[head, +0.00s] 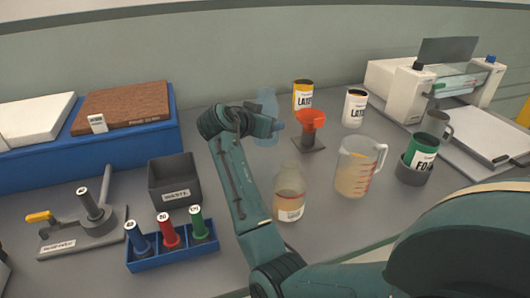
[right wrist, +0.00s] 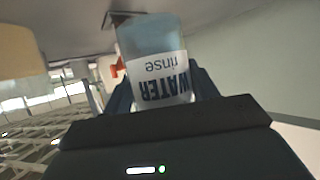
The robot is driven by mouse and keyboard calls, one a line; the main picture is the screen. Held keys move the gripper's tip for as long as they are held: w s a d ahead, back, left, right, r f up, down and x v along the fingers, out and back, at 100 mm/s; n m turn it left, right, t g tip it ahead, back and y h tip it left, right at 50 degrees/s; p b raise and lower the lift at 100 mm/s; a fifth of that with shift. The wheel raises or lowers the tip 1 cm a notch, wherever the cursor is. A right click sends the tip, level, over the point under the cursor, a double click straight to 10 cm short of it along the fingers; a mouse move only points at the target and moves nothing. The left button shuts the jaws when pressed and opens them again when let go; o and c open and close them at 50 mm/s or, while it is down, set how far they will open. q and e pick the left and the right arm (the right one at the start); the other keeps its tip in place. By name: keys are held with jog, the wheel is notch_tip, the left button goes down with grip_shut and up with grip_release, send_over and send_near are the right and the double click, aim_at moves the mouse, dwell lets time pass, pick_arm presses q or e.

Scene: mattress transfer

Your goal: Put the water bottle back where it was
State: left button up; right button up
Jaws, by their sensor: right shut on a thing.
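The water bottle (head: 266,103) is pale blue and see-through, near the back of the bench in the head view. My right gripper (head: 268,125) is shut around it, and the gripper hides part of its middle. In the right wrist view the bottle (right wrist: 158,72) sits between the fingers of the right gripper (right wrist: 165,95), its "WATER rinse" label upside down in the picture. The bottle looks about upright in the head view. I cannot tell whether its base touches the bench. My left gripper is not in view.
Close right of the bottle stands an orange funnel (head: 312,120) on a grey stand. A half-full clear bottle (head: 290,196) and a measuring jug (head: 356,168) stand in front. Yellow (head: 303,93) and white (head: 354,107) latex cans are behind. A grey waste bin (head: 174,180) is left.

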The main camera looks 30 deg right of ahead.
aim_at(266, 143)
jog(key=shift+f, duration=3.3)
jog(key=shift+f, duration=0.1)
jog(key=o, duration=0.7)
jog(key=shift+f, duration=0.1)
jog(key=o, duration=0.5)
